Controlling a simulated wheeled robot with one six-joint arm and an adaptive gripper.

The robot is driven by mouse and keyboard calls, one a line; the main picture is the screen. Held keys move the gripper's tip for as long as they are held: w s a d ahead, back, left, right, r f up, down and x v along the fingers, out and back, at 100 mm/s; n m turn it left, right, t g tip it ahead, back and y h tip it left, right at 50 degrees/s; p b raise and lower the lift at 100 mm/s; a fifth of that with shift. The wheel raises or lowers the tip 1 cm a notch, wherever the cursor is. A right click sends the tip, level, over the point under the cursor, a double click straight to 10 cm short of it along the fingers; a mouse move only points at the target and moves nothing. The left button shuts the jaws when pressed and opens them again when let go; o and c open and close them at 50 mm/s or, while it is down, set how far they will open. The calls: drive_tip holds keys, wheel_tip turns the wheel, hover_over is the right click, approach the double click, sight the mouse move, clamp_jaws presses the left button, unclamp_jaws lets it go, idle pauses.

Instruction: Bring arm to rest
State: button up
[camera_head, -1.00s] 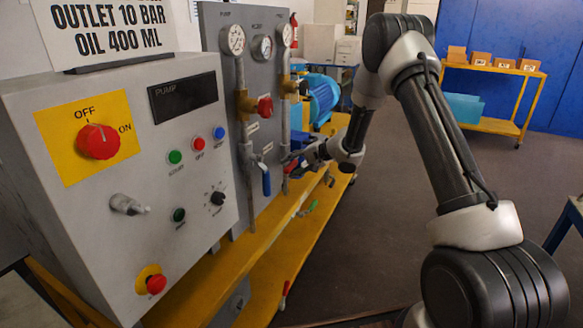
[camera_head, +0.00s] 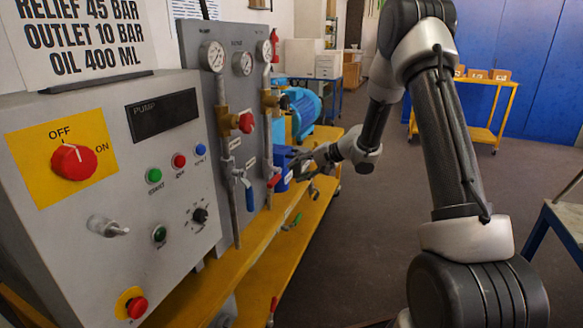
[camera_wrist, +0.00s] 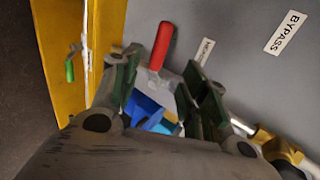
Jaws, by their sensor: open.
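My gripper (camera_head: 304,164) is in front of the lower part of the grey panel, on the panel's right side, at the end of my reaching arm. In the wrist view its two dark green-padded fingers (camera_wrist: 160,92) stand apart with nothing held between them. A red valve lever (camera_wrist: 161,46) shows just beyond the fingertips; I cannot tell whether it touches them. A red lever also shows beside the gripper in the head view (camera_head: 273,181). A blue part shows between the fingers, partly hidden.
The grey control box (camera_head: 120,190) with its red rotary switch (camera_head: 72,161) stands at the left. The yellow bench (camera_head: 255,255) runs below the panel. A blue motor (camera_head: 304,108) stands behind. A yellow cart (camera_head: 487,130) is at the back right. Open floor lies right of the bench.

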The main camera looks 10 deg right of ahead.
drive_tip(key=s+d+f+n+h, duration=0.1)
drive_tip(key=d+f+n+h, duration=0.4)
drive_tip(key=d, duration=0.5)
drive_tip(key=s+d+r+g+h, duration=0.35)
drive_tip(key=s+d+h, duration=0.25)
drive_tip(key=s+d, duration=0.45)
drive_tip(key=s+r+n+g, duration=0.1)
drive_tip(key=s+r, duration=0.4)
drive_tip(key=s, duration=0.3)
drive_tip(key=s+r+n+g, duration=0.1)
drive_tip(key=s+r, duration=0.4)
drive_tip(key=s, duration=0.4)
drive_tip(key=s+a+r+t+y, duration=0.1)
drive_tip(key=s+a+r, duration=0.3)
drive_tip(key=s, duration=0.3)
drive_tip(key=s+a+r+t+y, duration=0.1)
drive_tip(key=s+a+r+t, duration=0.1)
drive_tip(key=s+a+r, duration=0.3)
drive_tip(key=s+r, duration=0.2)
drive_tip(key=s, duration=0.1)
drive_tip(key=shift+s, duration=0.3)
